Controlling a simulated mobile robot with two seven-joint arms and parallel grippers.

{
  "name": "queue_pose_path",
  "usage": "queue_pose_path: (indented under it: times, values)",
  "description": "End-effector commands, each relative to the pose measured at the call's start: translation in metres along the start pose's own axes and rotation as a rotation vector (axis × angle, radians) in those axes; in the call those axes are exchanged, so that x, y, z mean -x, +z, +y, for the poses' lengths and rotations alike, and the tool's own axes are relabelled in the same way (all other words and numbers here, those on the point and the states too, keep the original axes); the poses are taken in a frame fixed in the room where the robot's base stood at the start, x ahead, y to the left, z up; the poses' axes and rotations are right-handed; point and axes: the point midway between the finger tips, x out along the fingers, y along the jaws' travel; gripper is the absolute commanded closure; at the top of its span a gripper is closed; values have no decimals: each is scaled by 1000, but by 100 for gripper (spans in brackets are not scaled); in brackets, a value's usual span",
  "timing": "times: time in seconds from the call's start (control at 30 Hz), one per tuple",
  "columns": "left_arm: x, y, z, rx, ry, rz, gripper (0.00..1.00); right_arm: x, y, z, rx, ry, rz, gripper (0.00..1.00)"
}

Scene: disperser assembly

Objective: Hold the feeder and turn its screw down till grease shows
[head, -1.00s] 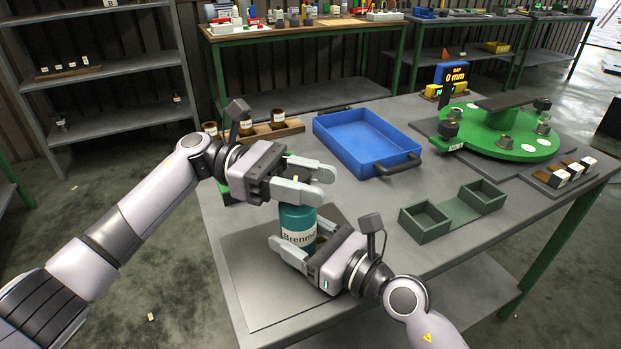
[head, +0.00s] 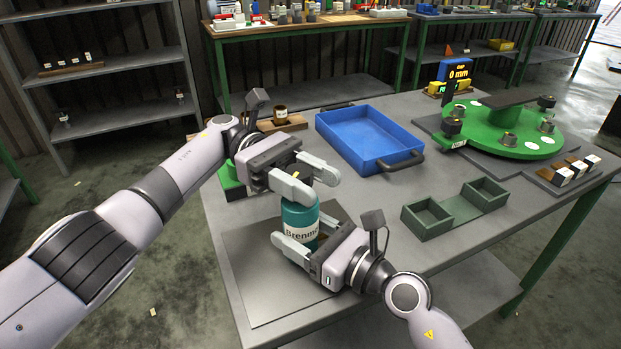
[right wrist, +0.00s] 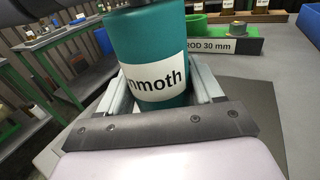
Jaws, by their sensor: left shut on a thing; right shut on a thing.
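The feeder is a teal cylinder (head: 299,218) with a white label, standing on a grey mat (head: 262,290) at the near part of the table. My right gripper (head: 296,246) is shut on the feeder's lower body from the near side. The right wrist view shows the feeder (right wrist: 150,50) between the two fingers (right wrist: 160,98), its label partly readable as "moth". My left gripper (head: 312,182) is shut at the feeder's top, its fingers around the screw end, which is mostly hidden. I cannot see any grease.
A blue tray (head: 415,160) and a green two-part holder (head: 455,212) lie to the right.

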Motion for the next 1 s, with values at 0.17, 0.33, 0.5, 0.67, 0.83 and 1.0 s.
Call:
queue_pose_path:
  times: [0.17, 0.33, 0.5, 0.67, 0.83, 1.0]
  values:
    - [1, -2, 0, 5, -2, 1, 86, 0, 1, 1, 0, 1, -1, 86]
    - [1, -2, -1, 6, -2, 1, 86, 0, 0, 0, 0, 1, -1, 86]
    - [1, -1, -1, 5, -2, 0, 34, 0, 0, 0, -1, 1, -1, 86]
    - [0, -1, 0, 3, -3, 0, 34, 0, 0, 0, -1, 1, -1, 86]
    - [0, 5, 0, 0, -3, 0, 34, 0, 0, 0, -2, 1, -1, 86]
    - [1, 32, -1, -3, -4, 2, 34, 0, 0, 0, -2, 1, -1, 86]
